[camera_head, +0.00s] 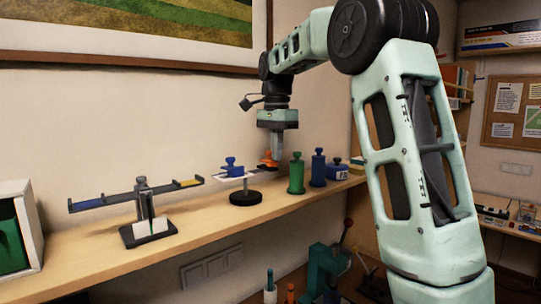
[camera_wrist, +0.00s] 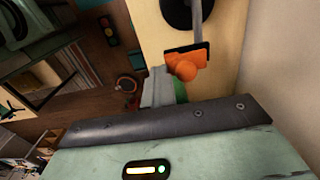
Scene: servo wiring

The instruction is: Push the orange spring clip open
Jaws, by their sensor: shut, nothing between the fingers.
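The orange spring clip (camera_head: 268,160) is by the end of a pale bar on a small stand, above the wooden shelf. In the wrist view the clip (camera_wrist: 190,62) shows as a flat orange part with a rounded orange knob, at the end of a grey bar. My gripper (camera_head: 277,152) points down right beside the clip in the head view. In the wrist view its grey fingers (camera_wrist: 163,88) are shut and empty, just below and left of the knob. I cannot tell whether they touch the clip.
The stand has a black round base (camera_head: 245,198) and a blue knobbed piece (camera_head: 232,168). A green weight (camera_head: 296,174) and blue weights (camera_head: 318,168) stand close on the right. A balance (camera_head: 146,205) stands left. The wall (camera_head: 120,120) is behind.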

